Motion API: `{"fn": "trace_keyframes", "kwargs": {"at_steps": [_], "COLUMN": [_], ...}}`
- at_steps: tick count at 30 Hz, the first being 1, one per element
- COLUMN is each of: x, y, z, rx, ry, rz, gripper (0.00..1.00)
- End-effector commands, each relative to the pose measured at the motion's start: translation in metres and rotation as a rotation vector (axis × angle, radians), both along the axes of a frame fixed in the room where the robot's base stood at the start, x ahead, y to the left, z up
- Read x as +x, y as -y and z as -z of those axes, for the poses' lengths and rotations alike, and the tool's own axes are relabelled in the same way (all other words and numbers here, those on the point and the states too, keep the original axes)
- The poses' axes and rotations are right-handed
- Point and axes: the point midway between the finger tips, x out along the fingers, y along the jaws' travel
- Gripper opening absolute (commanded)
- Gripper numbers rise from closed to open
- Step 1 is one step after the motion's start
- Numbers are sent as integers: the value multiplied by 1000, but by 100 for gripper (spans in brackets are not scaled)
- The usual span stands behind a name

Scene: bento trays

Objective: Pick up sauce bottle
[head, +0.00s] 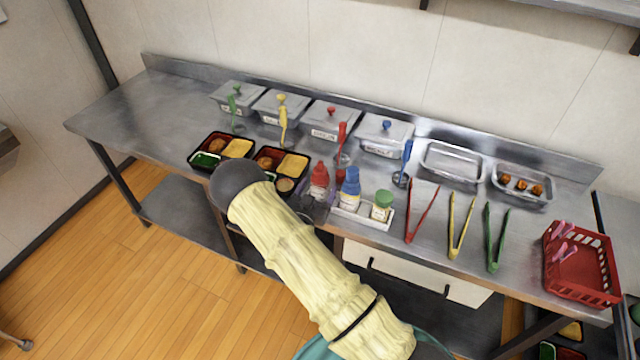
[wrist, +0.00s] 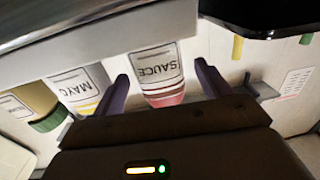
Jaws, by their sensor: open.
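The sauce bottle (wrist: 158,66), with a white "SAUCE" label and a red part, sits between the spread fingers of my gripper (wrist: 162,72) in the wrist view. Gaps show on both sides, so the fingers are around it and not clamped on it. In the head view the red-capped sauce bottle (head: 319,177) stands upright at the left end of the bottle row. My gripper (head: 315,208) is low in front of it there, partly hidden by my arm.
A blue-capped bottle (head: 350,188), apparently mayo in the wrist view (wrist: 80,84), stands close by, then a green-capped bottle (head: 382,205). Bento trays (head: 243,138) lie to the left. Red tongs (head: 421,212) and a red basket (head: 581,265) are to the right.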

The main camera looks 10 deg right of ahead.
Motion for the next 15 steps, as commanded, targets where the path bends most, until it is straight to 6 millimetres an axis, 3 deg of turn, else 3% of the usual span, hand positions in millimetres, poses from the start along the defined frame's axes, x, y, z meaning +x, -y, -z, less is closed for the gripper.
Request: {"fn": "trace_keyframes", "kwargs": {"at_steps": [6,15], "x": [19,19], "y": [13,13], "z": [-1,0], "rx": [0,0], "ry": [1,1], "rz": [1,1], "gripper": [76,76]}}
